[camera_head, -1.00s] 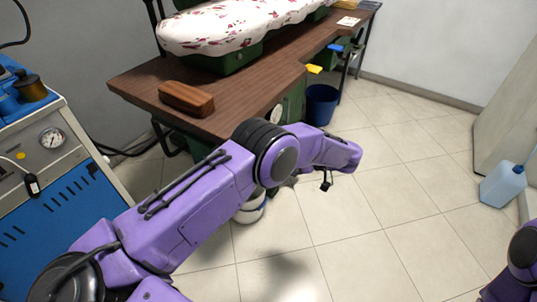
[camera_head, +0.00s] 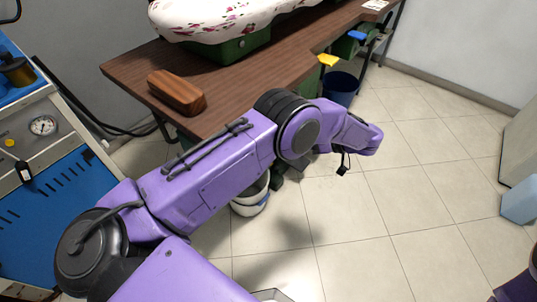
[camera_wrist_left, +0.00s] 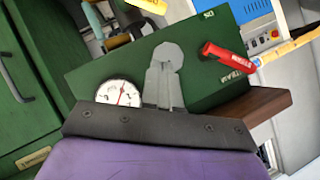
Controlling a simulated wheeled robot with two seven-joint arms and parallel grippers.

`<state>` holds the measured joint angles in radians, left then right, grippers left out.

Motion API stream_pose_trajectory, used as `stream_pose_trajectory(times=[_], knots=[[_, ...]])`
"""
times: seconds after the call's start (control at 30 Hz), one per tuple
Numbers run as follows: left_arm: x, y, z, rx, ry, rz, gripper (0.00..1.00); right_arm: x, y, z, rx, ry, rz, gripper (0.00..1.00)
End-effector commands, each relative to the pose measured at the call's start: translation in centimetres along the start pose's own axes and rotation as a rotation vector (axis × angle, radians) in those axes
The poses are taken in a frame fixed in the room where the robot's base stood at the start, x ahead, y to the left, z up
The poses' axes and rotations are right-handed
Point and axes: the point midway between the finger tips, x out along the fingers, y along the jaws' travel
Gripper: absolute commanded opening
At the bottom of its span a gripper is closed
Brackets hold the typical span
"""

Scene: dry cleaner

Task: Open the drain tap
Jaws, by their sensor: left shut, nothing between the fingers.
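In the left wrist view a red lever handle (camera_wrist_left: 228,56) with pale lettering sits on a green panel (camera_wrist_left: 205,95). A yellow handle (camera_head: 328,60) and a blue handle (camera_head: 356,35) stick out at the table's right edge. My right gripper is out of view.
A brown table (camera_head: 125,75) carries a wooden block (camera_head: 176,92) and a flowered ironing pad (camera_head: 205,20). A blue bucket (camera_head: 342,90) and a white bucket (camera_head: 250,207) stand on the floor. A dial gauge (camera_wrist_left: 118,92) sits left of my gripper.

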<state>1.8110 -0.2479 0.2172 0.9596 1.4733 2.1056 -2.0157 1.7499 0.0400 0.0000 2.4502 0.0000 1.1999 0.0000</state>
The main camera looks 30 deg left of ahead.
Motion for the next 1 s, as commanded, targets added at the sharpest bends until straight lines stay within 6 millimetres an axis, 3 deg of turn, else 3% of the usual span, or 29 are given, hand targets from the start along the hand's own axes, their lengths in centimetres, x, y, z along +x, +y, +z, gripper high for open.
stream_pose_trajectory(times=[0.47, 0.5, 0.7, 1.0], knots=[[9.5, 0.0, 0.0, 0.003, 0.001, 0.0, 0.0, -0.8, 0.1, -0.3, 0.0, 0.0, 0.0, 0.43], [10.0, 0.0, 0.8, 0.006, 0.002, 0.001, 0.0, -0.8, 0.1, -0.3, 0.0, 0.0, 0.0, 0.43], [11.6, 0.1, 2.6, 0.003, 0.002, 0.003, 0.0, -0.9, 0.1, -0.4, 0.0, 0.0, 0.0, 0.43], [12.0, 0.1, 2.9, 0.001, 0.002, 0.004, 0.0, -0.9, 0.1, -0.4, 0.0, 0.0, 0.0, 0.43]])
